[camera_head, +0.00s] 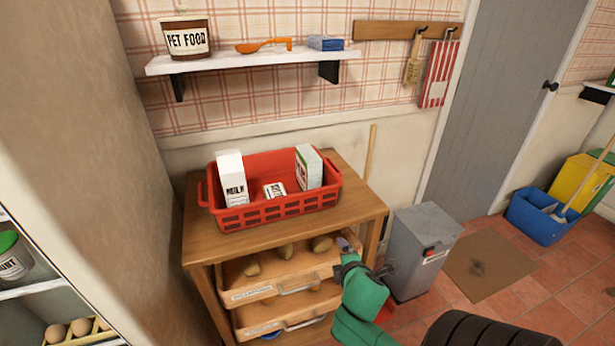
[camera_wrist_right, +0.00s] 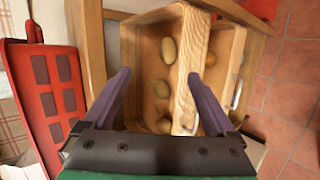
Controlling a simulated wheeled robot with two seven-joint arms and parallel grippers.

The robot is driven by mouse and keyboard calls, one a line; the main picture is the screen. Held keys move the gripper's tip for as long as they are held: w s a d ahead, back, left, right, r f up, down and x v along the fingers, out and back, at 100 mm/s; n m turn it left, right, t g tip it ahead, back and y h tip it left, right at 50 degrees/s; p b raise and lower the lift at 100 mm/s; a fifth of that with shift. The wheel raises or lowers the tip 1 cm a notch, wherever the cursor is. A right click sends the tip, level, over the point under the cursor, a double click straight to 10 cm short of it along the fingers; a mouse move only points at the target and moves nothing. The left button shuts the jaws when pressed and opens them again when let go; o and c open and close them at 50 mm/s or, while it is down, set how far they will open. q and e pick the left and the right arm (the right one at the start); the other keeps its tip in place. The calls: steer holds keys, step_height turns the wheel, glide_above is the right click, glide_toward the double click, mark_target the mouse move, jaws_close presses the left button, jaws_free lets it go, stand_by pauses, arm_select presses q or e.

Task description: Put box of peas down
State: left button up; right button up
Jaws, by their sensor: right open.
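An upright white and green box (camera_head: 308,167), probably the box of peas though its label is too small to read surely, stands in the right part of the red basket (camera_head: 283,212). The basket sits on top of a wooden cabinet (camera_head: 350,197). My right gripper (camera_head: 348,243) is in front of the cabinet's right side, by the upper drawer, below and apart from the basket. In the right wrist view its fingers (camera_wrist_right: 160,88) are spread with nothing held between them, over the drawers. The red basket also shows there at the left (camera_wrist_right: 52,95). My left gripper is not in view.
A milk carton (camera_head: 232,178) and a small flat box (camera_head: 275,190) are also in the basket. Two open drawers hold several potatoes (camera_head: 287,251). A grey bin (camera_head: 424,249) stands right of the cabinet. A wall shelf (camera_head: 245,60) hangs above.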

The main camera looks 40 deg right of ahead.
step_height(320, 180, up, 5)
steer(key=n+t, duration=0.8)
steer(key=n, duration=1.1)
glide_toward(315, 172)
steer(key=shift+n+y, duration=0.3)
steer(key=shift+n, duration=0.1)
steer(key=p+x, duration=0.1)
steer(key=x, duration=1.2)
steer(key=shift+w+d+p, duration=0.1)
steer(key=shift+d+p, duration=0.05)
steer(key=shift+p, duration=0.15)
steer(key=c, duration=0.6)
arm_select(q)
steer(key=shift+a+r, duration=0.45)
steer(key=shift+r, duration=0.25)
arm_select(e)
jaws_close()
